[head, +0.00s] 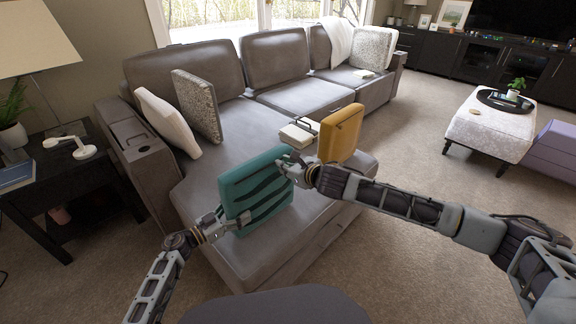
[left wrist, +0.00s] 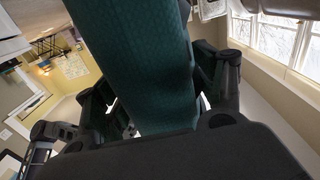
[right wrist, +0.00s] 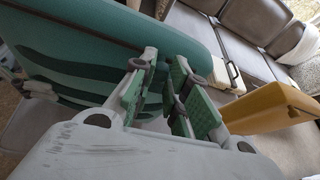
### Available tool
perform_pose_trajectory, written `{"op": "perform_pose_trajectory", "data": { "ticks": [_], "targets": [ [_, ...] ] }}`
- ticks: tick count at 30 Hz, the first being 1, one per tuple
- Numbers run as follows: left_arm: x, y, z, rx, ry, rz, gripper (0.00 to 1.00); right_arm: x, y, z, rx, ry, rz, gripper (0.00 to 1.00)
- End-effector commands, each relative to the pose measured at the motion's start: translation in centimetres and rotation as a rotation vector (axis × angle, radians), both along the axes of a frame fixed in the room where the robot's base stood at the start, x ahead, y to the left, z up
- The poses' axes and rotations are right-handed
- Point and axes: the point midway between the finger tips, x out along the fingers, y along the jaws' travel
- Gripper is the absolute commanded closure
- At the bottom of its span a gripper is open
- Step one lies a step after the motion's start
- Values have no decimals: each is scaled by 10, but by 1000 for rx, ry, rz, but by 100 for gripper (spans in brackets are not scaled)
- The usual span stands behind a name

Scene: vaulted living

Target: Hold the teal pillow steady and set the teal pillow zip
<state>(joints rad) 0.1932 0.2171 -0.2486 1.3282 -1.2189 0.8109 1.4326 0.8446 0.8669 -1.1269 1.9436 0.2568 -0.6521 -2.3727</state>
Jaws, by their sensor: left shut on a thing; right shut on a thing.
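The teal pillow (head: 247,176) with dark wavy stripes stands tilted on the front end of the grey sofa. My left gripper (head: 226,221) is shut on its lower left edge; the left wrist view shows the pillow (left wrist: 135,60) between the fingers. My right gripper (head: 287,166) is at the pillow's upper right side. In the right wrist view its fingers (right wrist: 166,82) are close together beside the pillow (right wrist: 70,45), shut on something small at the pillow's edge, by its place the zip. The zip itself is hidden by the fingers.
A mustard pillow (head: 341,133) stands just right of my right gripper, with a cream boxy object (head: 298,135) behind. The grey sofa (head: 215,255) bears white and patterned pillows further back.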

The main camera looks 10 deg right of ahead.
Motion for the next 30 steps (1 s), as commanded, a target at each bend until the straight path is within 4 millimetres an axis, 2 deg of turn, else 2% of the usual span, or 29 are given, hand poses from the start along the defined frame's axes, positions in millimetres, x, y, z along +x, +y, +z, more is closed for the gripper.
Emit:
{"op": "perform_pose_trajectory", "data": {
  "ticks": [8, 21, 30],
  "targets": [
    [0, -1, 0, 0, 0, 0, 71, -22, 35, -1, 3, 3, 8, 100],
    [0, -1, 0, 0, -1, -1, 71, -70, 107, -1, 4, 4, 7, 100],
    [0, -1, 1, 0, -1, -1, 71, -90, 137, -1, 2, 3, 4, 100]
  ]
}}
